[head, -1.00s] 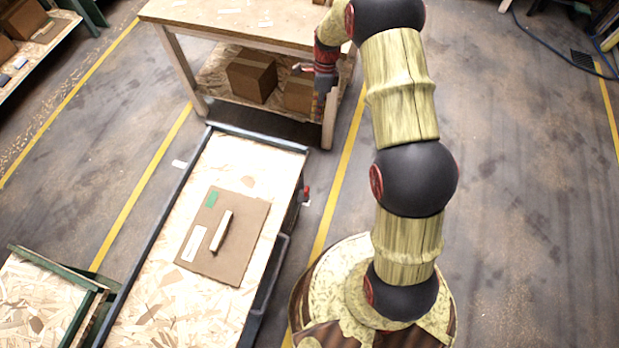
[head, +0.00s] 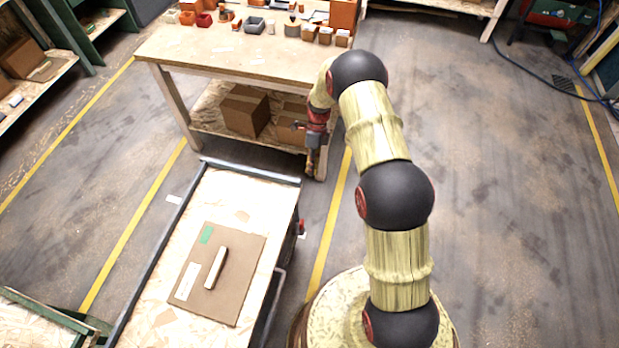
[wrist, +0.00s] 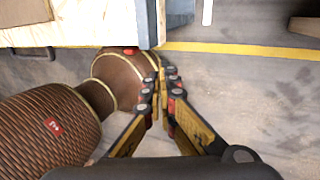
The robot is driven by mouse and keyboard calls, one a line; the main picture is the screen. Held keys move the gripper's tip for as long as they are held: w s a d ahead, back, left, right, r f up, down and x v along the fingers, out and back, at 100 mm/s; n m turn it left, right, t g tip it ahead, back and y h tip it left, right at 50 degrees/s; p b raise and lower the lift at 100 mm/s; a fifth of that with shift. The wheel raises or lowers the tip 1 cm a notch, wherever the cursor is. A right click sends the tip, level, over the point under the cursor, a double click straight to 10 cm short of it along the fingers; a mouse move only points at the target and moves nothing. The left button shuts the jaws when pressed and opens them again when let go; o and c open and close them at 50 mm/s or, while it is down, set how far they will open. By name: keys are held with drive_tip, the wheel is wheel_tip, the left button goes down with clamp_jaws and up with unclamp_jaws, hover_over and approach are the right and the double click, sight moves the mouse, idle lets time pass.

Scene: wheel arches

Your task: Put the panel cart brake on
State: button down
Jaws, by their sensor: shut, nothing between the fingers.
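The panel cart (head: 185,215) is a long cart with a pale chipboard top and a dark rim, standing left of my arm. A brown panel with a pale bar lies flat on it. A small red part (head: 301,227), which looks like the brake, sticks out from the cart's right side near its far end. My gripper (head: 311,170) hangs just beyond the cart's far right corner, apart from the red part. In the wrist view my gripper (wrist: 163,78) is shut and empty. A small red spot (wrist: 129,50) shows left of its fingertips; the brake's position cannot be read clearly.
A workbench (head: 235,55) with bins on top and cardboard boxes (head: 245,110) on its lower shelf stands close behind my gripper. A green-framed chipboard stand (head: 55,310) is at lower left. The floor right of my arm is open.

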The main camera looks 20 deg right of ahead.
drive_tip(key=s+a+b+x, duration=0.1)
drive_tip(key=b+x, duration=0.1)
drive_tip(key=x, duration=0.7)
drive_tip(key=s+a+r+b+x, duration=0.1)
drive_tip(key=b+x, duration=0.2)
drive_tip(key=x, duration=0.7)
drive_tip(key=shift+s+r+b, duration=0.25)
drive_tip(key=shift+s+b, duration=0.05)
drive_tip(key=shift+s, duration=0.05)
